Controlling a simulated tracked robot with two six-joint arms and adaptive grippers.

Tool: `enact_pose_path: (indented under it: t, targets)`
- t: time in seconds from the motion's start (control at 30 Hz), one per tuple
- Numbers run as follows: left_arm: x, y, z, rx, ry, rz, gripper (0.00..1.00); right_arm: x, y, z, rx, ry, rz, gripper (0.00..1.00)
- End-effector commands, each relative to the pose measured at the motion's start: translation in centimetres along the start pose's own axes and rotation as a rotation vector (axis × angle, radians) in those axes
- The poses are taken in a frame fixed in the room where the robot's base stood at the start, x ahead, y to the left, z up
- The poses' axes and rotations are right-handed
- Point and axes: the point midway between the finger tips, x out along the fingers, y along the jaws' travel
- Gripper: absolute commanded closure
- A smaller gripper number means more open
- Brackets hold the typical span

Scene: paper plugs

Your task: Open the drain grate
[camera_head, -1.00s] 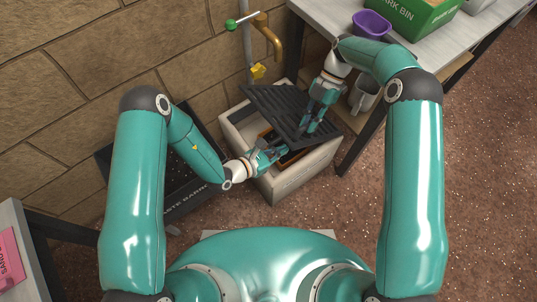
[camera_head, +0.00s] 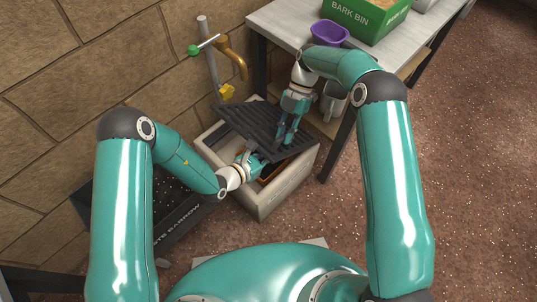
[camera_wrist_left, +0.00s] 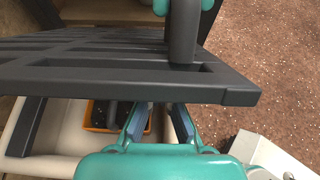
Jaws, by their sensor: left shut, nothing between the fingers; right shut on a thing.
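The dark slatted drain grate (camera_head: 247,122) sits tilted over a pale open-topped drain box (camera_head: 268,200), its near side raised. My right gripper (camera_head: 284,141) is shut on the grate from above. My left gripper (camera_head: 262,160) is shut and empty at the grate's near edge, over the box opening. In the left wrist view the left fingers (camera_wrist_left: 161,115) are just below the grate's edge bar (camera_wrist_left: 110,85). An orange-rimmed container with dark contents (camera_wrist_left: 100,117) shows inside the box below. The exact contact between the left fingers and grate cannot be told.
A bench (camera_head: 283,24) at back right holds a purple pot (camera_head: 329,32) and a green bark bin (camera_head: 366,14). A grey mug (camera_head: 334,100) is on its lower shelf. A dark barrow (camera_head: 180,222) lies left.

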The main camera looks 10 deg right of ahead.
Motion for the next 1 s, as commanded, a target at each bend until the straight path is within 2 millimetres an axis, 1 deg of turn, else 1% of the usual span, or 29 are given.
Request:
enact_pose_path:
  t: [0.03, 0.2, 0.23, 0.3, 0.37, 0.73, 0.87, 1.0]
  targets:
    - [0.2, 0.0, 0.8, 0.015, -0.023, -0.002, 1.00, 0.5, 0.1, 0.5, 0.005, -0.007, 0.001, 1.00]
    - [0.2, 0.0, 1.1, 0.020, -0.030, -0.003, 1.00, 0.7, 0.1, 0.3, 0.005, -0.003, -0.003, 1.00]
    - [0.3, 0.0, 1.1, 0.021, -0.031, -0.003, 1.00, 0.8, 0.1, 0.3, 0.004, -0.003, -0.004, 0.77]
    - [0.2, 0.1, 1.1, 0.021, -0.030, -0.003, 1.00, 0.8, 0.1, 0.2, 0.004, -0.001, -0.005, 0.65]
    - [0.2, 0.1, 1.0, 0.019, -0.028, -0.002, 1.00, 0.7, 0.1, 0.2, 0.003, -0.001, -0.004, 0.57]
    - [0.1, 0.0, 0.7, 0.013, -0.020, -0.002, 1.00, 0.1, 0.1, -0.2, 0.000, -0.001, -0.002, 0.57]
    - [0.1, 0.0, 0.7, 0.013, -0.019, -0.002, 1.00, -0.9, -0.1, -1.0, -0.001, -0.002, -0.001, 0.57]
    - [0.1, 0.0, 0.7, 0.012, -0.018, -0.002, 1.00, -2.9, -0.5, -2.4, 0.000, -0.002, 0.000, 0.57]
